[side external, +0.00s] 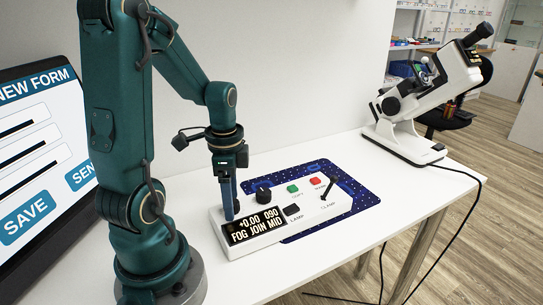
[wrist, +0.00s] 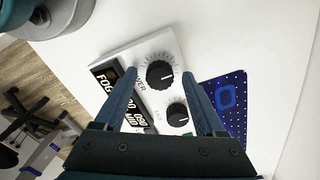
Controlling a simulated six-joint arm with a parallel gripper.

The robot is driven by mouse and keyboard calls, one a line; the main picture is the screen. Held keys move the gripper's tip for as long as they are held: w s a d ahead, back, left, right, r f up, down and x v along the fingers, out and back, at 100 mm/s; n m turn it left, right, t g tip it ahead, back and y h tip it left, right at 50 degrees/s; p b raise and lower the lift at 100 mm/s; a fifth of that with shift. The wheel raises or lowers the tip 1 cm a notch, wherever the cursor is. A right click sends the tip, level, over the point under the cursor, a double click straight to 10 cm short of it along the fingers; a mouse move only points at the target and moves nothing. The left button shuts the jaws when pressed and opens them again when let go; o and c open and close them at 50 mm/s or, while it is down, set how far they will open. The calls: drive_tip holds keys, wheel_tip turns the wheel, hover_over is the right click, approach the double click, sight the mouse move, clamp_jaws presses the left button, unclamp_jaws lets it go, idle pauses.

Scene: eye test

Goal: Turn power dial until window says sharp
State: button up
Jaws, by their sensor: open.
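The white control box (side external: 292,213) lies on the table, partly on a blue dotted mat. Its black window (side external: 254,225) reads "+0.00 090" above "FOG JOIN MID". In the wrist view the large black power dial (wrist: 160,74), with a white pointer line, sits beside the window (wrist: 122,103). A smaller black dial (wrist: 177,114) is next to it. My gripper (wrist: 159,78) is open, its fingertips on either side of the power dial in this view; I cannot tell whether they touch it. In the side view my gripper (side external: 230,215) points down at the box's left end and hides most of that dial.
The box also bears a green button (side external: 293,188), a red button (side external: 316,181) and a black lever (side external: 328,187). The mat (side external: 357,189) extends behind. A white optical instrument (side external: 425,95) stands right, a screen (side external: 40,150) left. The table's front right is clear.

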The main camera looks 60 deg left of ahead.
clamp_jaws()
drive_tip(key=shift+n, duration=0.3)
drive_tip(key=n, duration=0.3)
drive_tip(key=shift+n, duration=0.3)
drive_tip(key=n, duration=0.4)
drive_tip(key=shift+n, duration=0.3)
drive_tip(key=n, duration=0.4)
drive_tip(key=shift+n, duration=1.9)
